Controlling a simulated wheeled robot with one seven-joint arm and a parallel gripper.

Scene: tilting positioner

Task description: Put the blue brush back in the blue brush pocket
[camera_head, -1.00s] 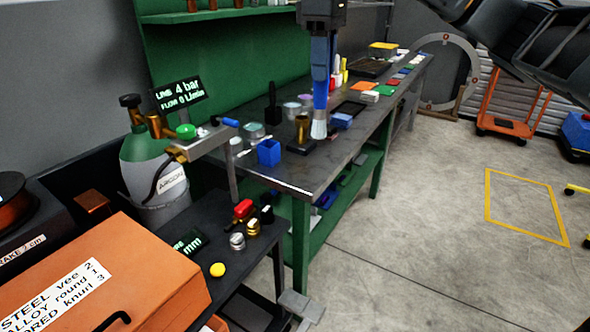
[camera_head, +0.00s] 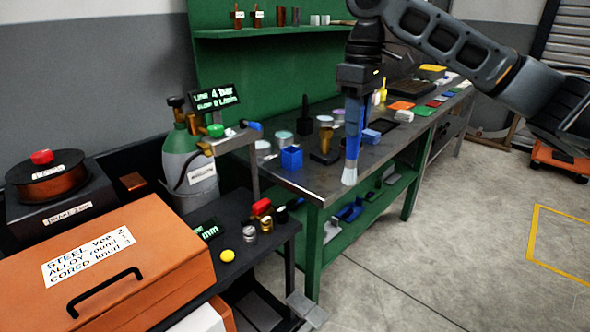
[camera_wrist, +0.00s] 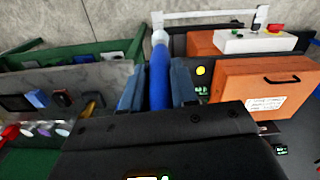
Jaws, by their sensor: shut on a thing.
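My gripper (camera_head: 354,128) is shut on the blue brush (camera_head: 352,158) and holds it upright, pale bristles down. In the head view the bristles overlap the front edge of the bench, with no contact visible. In the wrist view the brush (camera_wrist: 159,75) lies between the two fingers of my gripper (camera_wrist: 158,85), its bristle end pointing away. A blue open-topped box (camera_head: 291,158), which looks like the blue brush pocket, stands on the near left part of the bench, left of the brush. It appears empty, but its inside is barely visible.
The metal bench (camera_head: 320,182) carries a black stand with a brass piece (camera_head: 326,142), a dark upright post (camera_head: 305,112), and a blue block (camera_head: 371,136). A green cylinder (camera_head: 190,165) and an orange case (camera_head: 120,262) are at the left.

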